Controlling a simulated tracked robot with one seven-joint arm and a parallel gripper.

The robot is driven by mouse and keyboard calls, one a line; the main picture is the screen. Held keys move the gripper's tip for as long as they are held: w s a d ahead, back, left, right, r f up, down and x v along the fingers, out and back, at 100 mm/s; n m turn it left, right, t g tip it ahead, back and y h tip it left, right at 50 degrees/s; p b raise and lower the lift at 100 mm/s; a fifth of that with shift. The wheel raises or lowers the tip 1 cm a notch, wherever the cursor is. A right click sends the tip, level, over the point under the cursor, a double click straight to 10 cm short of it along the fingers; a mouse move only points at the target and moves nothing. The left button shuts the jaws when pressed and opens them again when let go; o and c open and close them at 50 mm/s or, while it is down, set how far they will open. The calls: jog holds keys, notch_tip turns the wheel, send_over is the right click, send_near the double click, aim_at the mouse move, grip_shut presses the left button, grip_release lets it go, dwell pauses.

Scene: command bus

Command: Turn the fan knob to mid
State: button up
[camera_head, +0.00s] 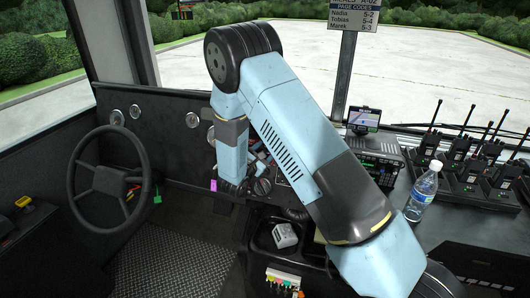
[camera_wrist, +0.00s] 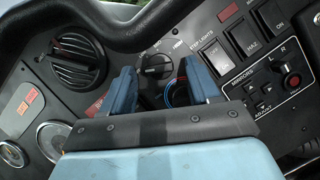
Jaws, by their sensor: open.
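A round black knob (camera_wrist: 154,59) with a raised grip bar sits on the dark dashboard panel in the wrist view. I cannot tell whether either finger touches the panel. A second dark round part with a blue ring (camera_wrist: 178,95) is partly hidden behind the right finger. In the head view my gripper (camera_head: 236,187) is at the dashboard.
Right of the knob are rocker switches (camera_wrist: 241,37) and a mirror adjuster (camera_wrist: 294,82). The steering wheel (camera_head: 109,179) stands left of my arm; a water bottle (camera_head: 421,192) and radios (camera_head: 470,165) stand right.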

jog(key=shift+w+d, duration=0.15)
jog(key=shift+w, duration=0.05)
jog(key=c, duration=1)
jog(key=shift+c, duration=0.2)
